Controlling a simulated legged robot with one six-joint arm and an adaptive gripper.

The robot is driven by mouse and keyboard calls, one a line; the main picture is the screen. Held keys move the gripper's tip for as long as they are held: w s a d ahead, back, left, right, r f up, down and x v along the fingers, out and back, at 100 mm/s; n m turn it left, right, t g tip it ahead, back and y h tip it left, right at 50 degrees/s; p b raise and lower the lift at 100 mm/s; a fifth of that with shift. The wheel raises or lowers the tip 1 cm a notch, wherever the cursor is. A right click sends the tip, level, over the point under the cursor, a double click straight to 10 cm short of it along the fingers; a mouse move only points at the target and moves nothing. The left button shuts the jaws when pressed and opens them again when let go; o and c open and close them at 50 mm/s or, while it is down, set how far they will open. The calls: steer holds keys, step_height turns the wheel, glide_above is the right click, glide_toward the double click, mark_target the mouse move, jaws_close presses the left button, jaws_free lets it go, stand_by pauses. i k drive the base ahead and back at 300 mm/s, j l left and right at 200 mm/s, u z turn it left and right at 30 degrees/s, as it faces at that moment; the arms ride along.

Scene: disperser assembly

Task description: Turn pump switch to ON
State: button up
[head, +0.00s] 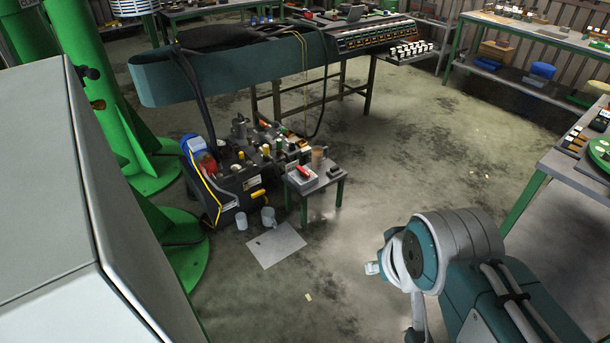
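A pump unit (232,185) with a blue motor (194,148), a red coupling part and several valves stands on the floor left of centre. A small green-legged table (325,187) stands against its right side. On that table is a light grey box (299,183) with a red part (304,172) on top. It may be the pump switch, but it is too small to identify or to read its position. My arm is at the lower right, well apart from the pump unit and small table. My gripper's fingers cannot be made out.
A grey cabinet (50,190) fills the left foreground. Green columns (95,75) with wide bases stand behind it. Cups (268,216) and a flat sheet (276,245) lie on the floor before the pump. Workbenches (535,37) line the back and right. The middle floor is clear.

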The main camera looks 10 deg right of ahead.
mark_target(303, 173)
steer(key=i+l+u, duration=0.25)
steer(key=i+l, duration=0.15)
steer(key=i, duration=0.3)
steer(key=i+l+u, duration=0.25)
steer(key=i+l, duration=0.35)
steer(key=i+l+u, duration=0.25)
steer(key=i+l, duration=0.45)
steer(key=i+l+u, duration=0.25)
steer(key=i+l, duration=0.35)
steer(key=l, duration=0.2)
steer(key=i, duration=0.15)
